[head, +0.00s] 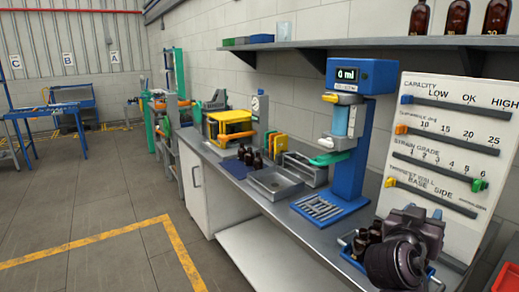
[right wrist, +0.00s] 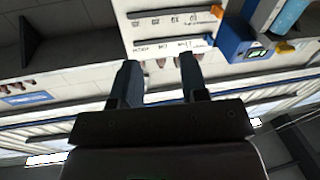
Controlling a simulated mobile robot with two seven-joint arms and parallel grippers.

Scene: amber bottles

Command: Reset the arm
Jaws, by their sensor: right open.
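My right arm (head: 405,245), dark and bulky, is at the lower right of the head view, in front of the bench. In the right wrist view my right gripper (right wrist: 160,80) has its two dark fingers apart, with nothing held between them. That view is upside down, and the white board (right wrist: 150,30) lies beyond the fingers. In the head view the fingertips cannot be made out. Beside the arm, small amber bottles (head: 362,246) stand in a blue tray (head: 347,257), partly hidden by the arm. My left gripper is in neither view.
The bench holds a blue dispenser (head: 350,180) reading "0 ml", a metal tray (head: 272,184), more amber bottles (head: 249,157) and a yellow machine (head: 230,125). A board (head: 452,130) with sliders stands right. Large bottles (head: 457,18) sit on the shelf (head: 400,42).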

